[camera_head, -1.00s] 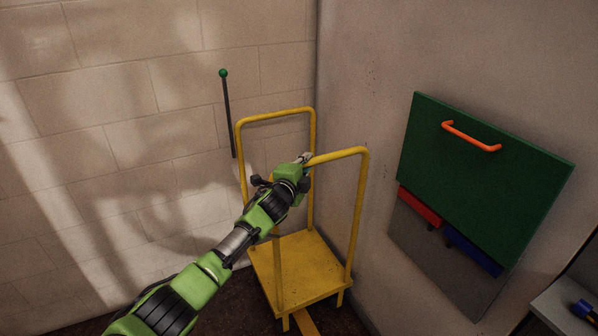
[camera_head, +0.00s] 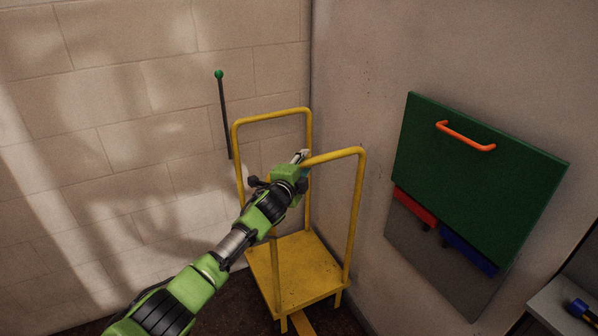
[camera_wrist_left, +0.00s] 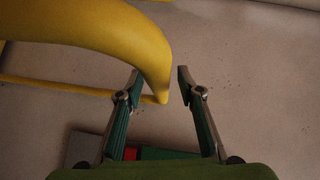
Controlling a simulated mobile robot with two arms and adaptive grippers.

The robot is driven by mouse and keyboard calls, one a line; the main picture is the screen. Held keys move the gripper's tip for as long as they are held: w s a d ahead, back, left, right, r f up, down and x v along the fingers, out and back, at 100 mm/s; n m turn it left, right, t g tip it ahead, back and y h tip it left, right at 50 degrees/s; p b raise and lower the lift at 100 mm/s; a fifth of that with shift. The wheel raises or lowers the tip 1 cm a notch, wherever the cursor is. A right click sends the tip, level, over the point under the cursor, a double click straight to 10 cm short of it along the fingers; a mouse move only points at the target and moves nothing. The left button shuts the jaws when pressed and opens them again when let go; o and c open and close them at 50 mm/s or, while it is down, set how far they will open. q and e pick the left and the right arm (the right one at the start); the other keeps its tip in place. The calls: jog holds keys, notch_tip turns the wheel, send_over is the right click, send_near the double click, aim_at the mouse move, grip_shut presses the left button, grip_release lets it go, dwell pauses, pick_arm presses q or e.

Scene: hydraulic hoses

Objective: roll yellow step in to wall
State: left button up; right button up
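The yellow step (camera_head: 300,268) is a low platform on short legs with two tall hoop rails. It stands in the corner, near both walls. My left gripper (camera_head: 302,157) is at the left end of the top bar of the nearer rail (camera_head: 335,155). In the left wrist view the fingers (camera_wrist_left: 160,76) are apart, with a gap between them. The bend of the yellow rail (camera_wrist_left: 120,35) reaches toward that gap from the left. I cannot tell whether the fingers touch it. My right gripper is not in view.
A green-knobbed lever (camera_head: 220,76) stands against the brick wall (camera_head: 100,110), left of the step. On the right wall hangs a green panel (camera_head: 475,165) with an orange handle (camera_head: 465,136). A grey surface (camera_head: 560,306) juts in at lower right.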

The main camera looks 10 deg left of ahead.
pick_arm(q)
jog(key=v, duration=1.1)
jog(key=shift+s, duration=0.3)
jog(key=shift+d, duration=0.15)
jog(key=s+a+f+n+g+y, duration=0.15)
jog(key=s+f, duration=0.25)
jog(key=f, duration=0.7)
jog(key=s+a+f+n+g, duration=0.2)
jog(key=s+a+f+n, duration=0.1)
jog(key=f, duration=0.8)
jog(key=s+a+f+n+g+y, duration=0.1)
jog(key=s+a+f+n+g, duration=0.2)
jog(key=f, duration=0.8)
jog(key=s+a+f+n+g, duration=0.3)
jog(key=s+f, duration=1.6)
jog(key=s+f+n+g, duration=0.1)
jog(key=s+f, duration=0.3)
jog(key=s, duration=0.8)
jog(key=s+a+f+n+g, duration=0.1)
jog(key=s+f, duration=0.3)
jog(key=s, duration=0.8)
jog(key=s+f+n+g, duration=0.3)
jog(key=s+f, duration=0.2)
jog(key=s, duration=0.8)
jog(key=shift+a+n+y, duration=0.3)
jog(key=shift+n+y, duration=0.05)
jog(key=shift+y, duration=0.1)
jog(key=shift+g, duration=0.25)
